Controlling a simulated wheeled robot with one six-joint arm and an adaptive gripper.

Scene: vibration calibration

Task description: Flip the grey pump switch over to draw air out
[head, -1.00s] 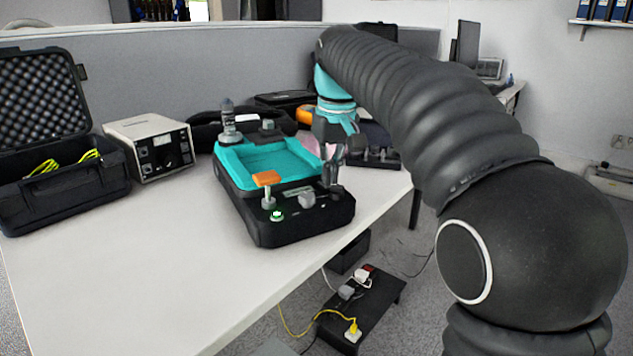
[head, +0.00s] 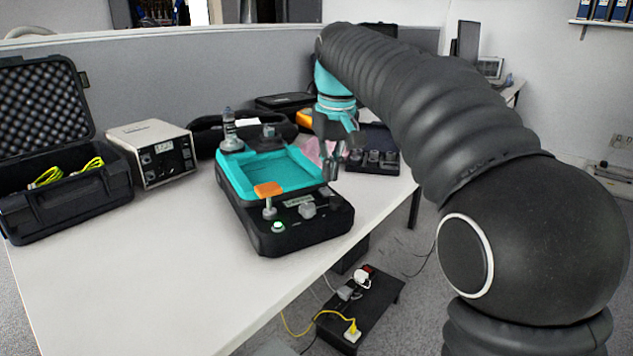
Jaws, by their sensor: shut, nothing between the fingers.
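A black device (head: 300,238) with a teal tray top (head: 232,180) sits on the table. A small grey knob (head: 308,210), which may be the pump switch, stands on its front panel; its setting is too small to read. An orange-topped lever (head: 268,190) and a green-lit button (head: 278,226) are to its left. A dark low part (head: 336,201) of the panel lies below the fingertips.
A grey meter box (head: 155,152) and an open black case (head: 65,205) with yellow cables stand at the left. A black tray with several dark pieces (head: 375,158) is behind my gripper at the right. The front left of the white table (head: 150,270) is clear.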

